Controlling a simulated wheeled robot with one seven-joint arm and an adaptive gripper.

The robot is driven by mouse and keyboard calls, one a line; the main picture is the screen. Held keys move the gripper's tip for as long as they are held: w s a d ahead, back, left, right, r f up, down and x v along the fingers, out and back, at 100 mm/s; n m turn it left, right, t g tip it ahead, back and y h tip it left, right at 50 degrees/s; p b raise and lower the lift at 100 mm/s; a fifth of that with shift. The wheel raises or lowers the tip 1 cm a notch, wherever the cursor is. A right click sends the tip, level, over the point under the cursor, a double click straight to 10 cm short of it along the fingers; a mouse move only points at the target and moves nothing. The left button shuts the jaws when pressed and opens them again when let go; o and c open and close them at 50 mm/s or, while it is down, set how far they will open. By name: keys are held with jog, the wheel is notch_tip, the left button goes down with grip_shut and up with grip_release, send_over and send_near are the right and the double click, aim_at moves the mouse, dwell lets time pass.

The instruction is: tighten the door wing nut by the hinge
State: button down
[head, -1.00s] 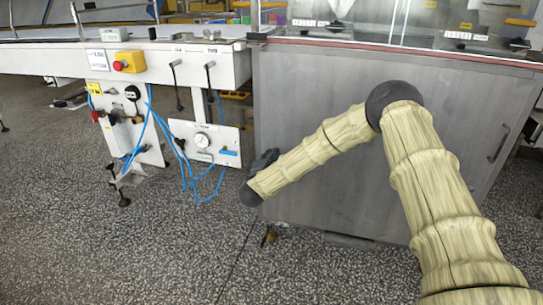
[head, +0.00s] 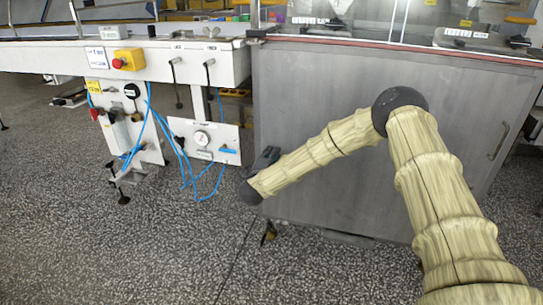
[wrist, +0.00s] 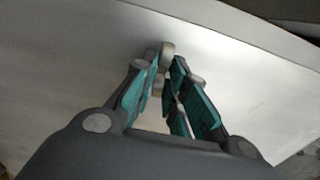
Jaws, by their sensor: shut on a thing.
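The grey metal door panel (head: 320,90) fills the middle of the head view. My gripper (head: 268,157) is at its left edge, mostly hidden behind my own wrist. In the wrist view my gripper (wrist: 168,72) has its teal-padded fingers closed in on a small tan, rounded piece, the wing nut (wrist: 167,48), against the pale door face (wrist: 225,65). Only the nut's upper part shows between and beyond the fingertips; its wings and the hinge cannot be made out. In the head view the nut is hidden.
A white machine frame with a red stop button on a yellow box (head: 128,60), a gauge panel (head: 204,140) and hanging blue hoses (head: 186,175) stands left of the door. A door handle (head: 498,142) is at the right. The speckled floor in front is clear.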

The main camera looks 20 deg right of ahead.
jog(key=c, duration=1.5)
grip_release()
jog(key=v, duration=1.2)
